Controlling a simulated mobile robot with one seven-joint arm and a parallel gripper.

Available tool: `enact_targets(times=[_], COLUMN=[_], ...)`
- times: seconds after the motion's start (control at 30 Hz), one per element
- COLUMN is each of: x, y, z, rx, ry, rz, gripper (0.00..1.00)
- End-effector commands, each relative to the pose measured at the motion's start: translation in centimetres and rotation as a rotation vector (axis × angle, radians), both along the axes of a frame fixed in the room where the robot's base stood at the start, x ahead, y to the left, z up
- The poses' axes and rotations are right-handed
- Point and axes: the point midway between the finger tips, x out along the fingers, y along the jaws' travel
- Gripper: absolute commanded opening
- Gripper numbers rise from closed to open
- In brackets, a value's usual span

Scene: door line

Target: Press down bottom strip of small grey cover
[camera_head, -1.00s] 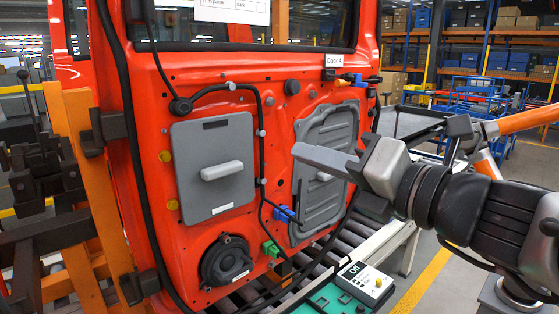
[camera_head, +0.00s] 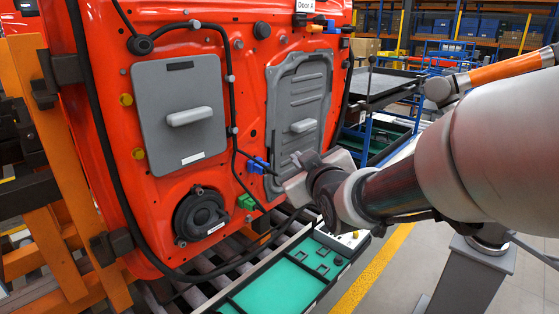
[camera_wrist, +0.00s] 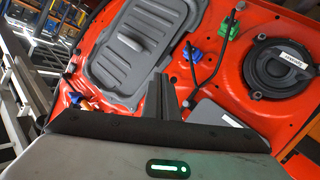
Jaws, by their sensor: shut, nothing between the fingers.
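The flat grey cover (camera_head: 205,95), seemingly the smaller of two, sits on the red door at left in the head view, with a bar handle and a pale label on its bottom strip (camera_head: 165,167). In the wrist view a corner of this cover (camera_wrist: 211,117) shows, partly hidden by my wrist. A ribbed grey cover (camera_head: 300,85) is to its right, also at the wrist view's upper left (camera_wrist: 120,68). My gripper (camera_head: 288,188) is right of and below the flat cover, apparently apart from it. Its dark fingers (camera_wrist: 163,82) are together and empty.
A round black speaker (camera_head: 200,213) is below the flat cover. Black cables with a blue clip (camera_head: 257,166) and green clip (camera_head: 246,202) run between the covers. A teal tray (camera_head: 285,280) lies on the conveyor below. Orange frame posts (camera_head: 70,200) stand at left.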

Motion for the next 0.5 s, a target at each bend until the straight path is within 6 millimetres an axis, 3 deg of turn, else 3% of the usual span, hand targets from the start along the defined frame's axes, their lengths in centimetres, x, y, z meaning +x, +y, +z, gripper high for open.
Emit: enact_targets(times=[0.03, 0.1, 0.2, 0.37, 0.5], x=[0.0, -0.9, -2.9, -5.4, -5.3], y=[3.0, 7.1, 11.8, 15.4, 16.8], z=[-0.5, -0.4, -0.5, -0.7, -0.6], rx=[-0.200, -0.443, -0.675, -0.835, -0.862], ry=[-0.115, -0.296, -0.523, -0.730, -0.769], rz=[0.137, 0.312, 0.498, 0.636, 0.662], gripper=[0.00, 0.00, 0.00, 0.00, 0.00])
